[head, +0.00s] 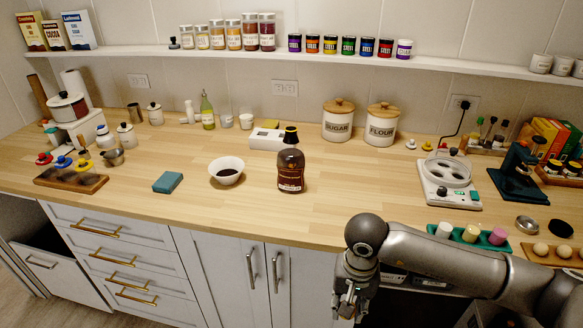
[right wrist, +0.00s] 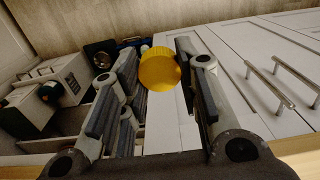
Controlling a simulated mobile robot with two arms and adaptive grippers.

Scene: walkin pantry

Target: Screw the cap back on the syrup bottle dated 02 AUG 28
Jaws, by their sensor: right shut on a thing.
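A brown syrup bottle (head: 291,172) stands upright on the wooden counter, right of a white bowl. Its label is too small to read, so I cannot make out a date. A dark top with a thin gold band (head: 291,135) shows above its shoulders; I cannot tell whether this is its neck or something behind it. My right gripper (head: 349,299) is low in front of the counter's front edge, below and right of the bottle. In the right wrist view it is shut on a round gold-yellow cap (right wrist: 160,69) between the fingertips. My left gripper is not in view.
The white bowl (head: 226,171) with dark liquid and a teal sponge (head: 167,182) lie left of the bottle. A white device (head: 266,139) is behind it. A scale (head: 447,181) and a teal tray (head: 468,238) are to the right. Counter between bottle and scale is clear.

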